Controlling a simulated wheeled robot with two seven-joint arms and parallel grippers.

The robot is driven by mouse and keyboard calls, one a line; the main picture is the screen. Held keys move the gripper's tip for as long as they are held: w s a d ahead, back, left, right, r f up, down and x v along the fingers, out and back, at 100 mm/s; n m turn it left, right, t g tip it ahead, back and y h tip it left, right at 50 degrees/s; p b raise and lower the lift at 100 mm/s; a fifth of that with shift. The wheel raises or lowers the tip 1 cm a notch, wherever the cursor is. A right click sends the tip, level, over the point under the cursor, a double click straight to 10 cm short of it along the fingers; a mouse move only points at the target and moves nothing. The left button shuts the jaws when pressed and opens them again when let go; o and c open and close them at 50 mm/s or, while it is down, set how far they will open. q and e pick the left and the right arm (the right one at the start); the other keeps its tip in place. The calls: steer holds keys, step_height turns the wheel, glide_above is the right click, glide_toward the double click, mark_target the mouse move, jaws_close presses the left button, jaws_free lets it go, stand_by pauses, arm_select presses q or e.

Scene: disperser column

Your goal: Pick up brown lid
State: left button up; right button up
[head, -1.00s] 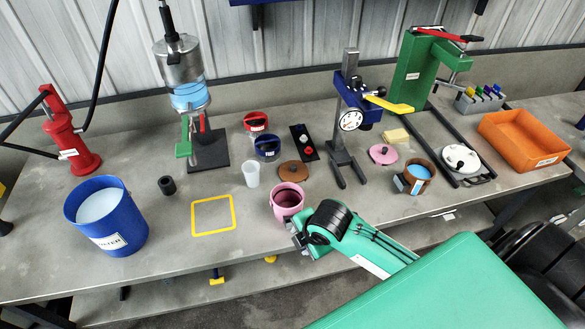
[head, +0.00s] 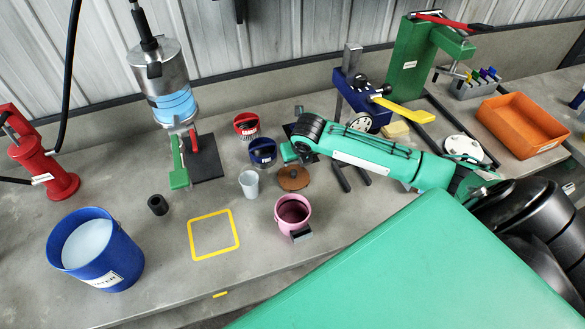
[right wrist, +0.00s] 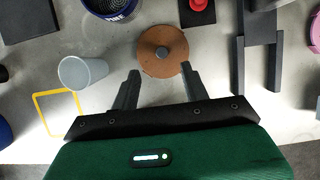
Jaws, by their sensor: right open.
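The brown lid (head: 294,182) is a flat round disc lying on the bench behind the pink pot; my right arm stands just beyond it in the head view. In the right wrist view the brown lid (right wrist: 150,64) shows whole, with a dark grey knob at its middle. My right gripper (right wrist: 160,71) is open, its two dark fingers pointing at the lid's near edge, with the knob ahead of the gap between them. Nothing is between the fingers. In the head view my right gripper (head: 291,153) is above the bench near the lid, its fingers hard to see. My left gripper is not in view.
A white cup (head: 249,184) stands left of the lid, and the pink pot (head: 292,213) in front. A blue pot (head: 262,154) and a red pot (head: 246,125) stand behind. A dark stand (right wrist: 258,60) is to the right. The yellow square outline (head: 214,235) is empty.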

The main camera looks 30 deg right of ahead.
mark_target(294, 172)
steer(key=p+x, duration=0.1)
steer(key=x, duration=0.4)
steer(key=shift+s+f, duration=0.1)
steer(key=shift+f, duration=0.25)
steer(key=p+x, duration=0.1)
steer(key=x, duration=0.2)
steer(key=shift+s+f, duration=0.15)
steer(key=shift+f, duration=0.5)
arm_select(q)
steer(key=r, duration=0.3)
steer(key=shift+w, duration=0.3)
arm_select(e)
steer(key=shift+d, duration=0.1)
jaws_close()
